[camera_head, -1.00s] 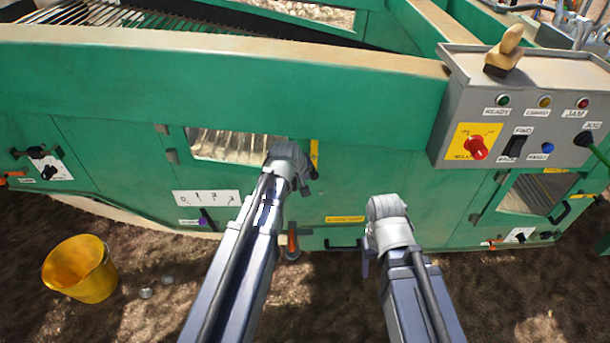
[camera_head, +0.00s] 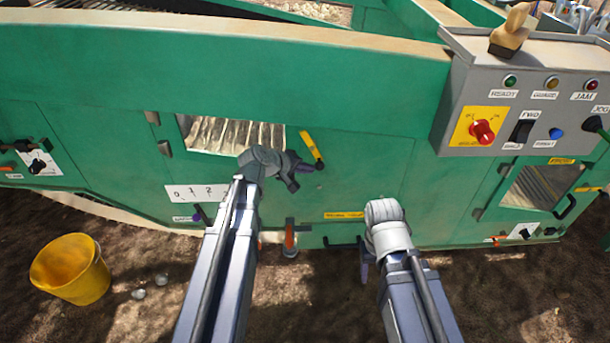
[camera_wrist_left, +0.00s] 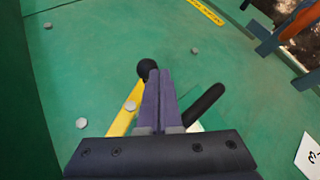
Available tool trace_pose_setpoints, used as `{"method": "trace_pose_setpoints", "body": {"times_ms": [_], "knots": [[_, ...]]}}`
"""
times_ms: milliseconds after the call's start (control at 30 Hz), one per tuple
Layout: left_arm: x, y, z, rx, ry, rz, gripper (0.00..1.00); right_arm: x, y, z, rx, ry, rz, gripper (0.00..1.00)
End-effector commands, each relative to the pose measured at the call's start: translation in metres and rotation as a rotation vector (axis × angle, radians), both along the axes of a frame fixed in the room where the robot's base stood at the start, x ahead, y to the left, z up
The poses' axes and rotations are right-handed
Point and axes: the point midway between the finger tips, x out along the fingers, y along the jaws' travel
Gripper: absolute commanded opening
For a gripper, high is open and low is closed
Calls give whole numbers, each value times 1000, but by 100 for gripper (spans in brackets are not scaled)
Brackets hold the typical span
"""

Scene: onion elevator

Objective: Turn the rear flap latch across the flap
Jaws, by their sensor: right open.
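The yellow latch bar (camera_head: 309,145) is on the green panel beside the flap window (camera_head: 230,134). It slants down to the right and ends in a black knob (camera_head: 320,165). My left gripper (camera_head: 297,168) is at the latch's lower end. In the left wrist view its fingers (camera_wrist_left: 160,78) are together, right beside the black knob (camera_wrist_left: 148,68) and the yellow bar (camera_wrist_left: 122,115). They touch or nearly touch the knob; no grip around it shows. My right gripper (camera_head: 364,265) hangs open and empty, low in front of the machine.
A black handle (camera_wrist_left: 205,105) is just right of the left fingers in the wrist view. An orange lever (camera_head: 289,235) is below. The grey control box (camera_head: 520,100) is at the right. A yellow bucket (camera_head: 72,268) stands on the ground at left.

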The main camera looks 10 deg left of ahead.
Motion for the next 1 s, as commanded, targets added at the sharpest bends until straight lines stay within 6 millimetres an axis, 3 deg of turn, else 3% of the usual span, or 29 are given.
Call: {"method": "trace_pose_setpoints", "body": {"times_ms": [33,800,1000], "knots": [[1,0,-10,-44,-12,2,0,0,0,-15,-1,0,1,62],[8,-25,-11,-736,-213,-1,0,1,1,-139,4,-3,11,62],[10,-29,0,-813,-234,-1,0,1,1,-143,4,-3,7,62]]}}
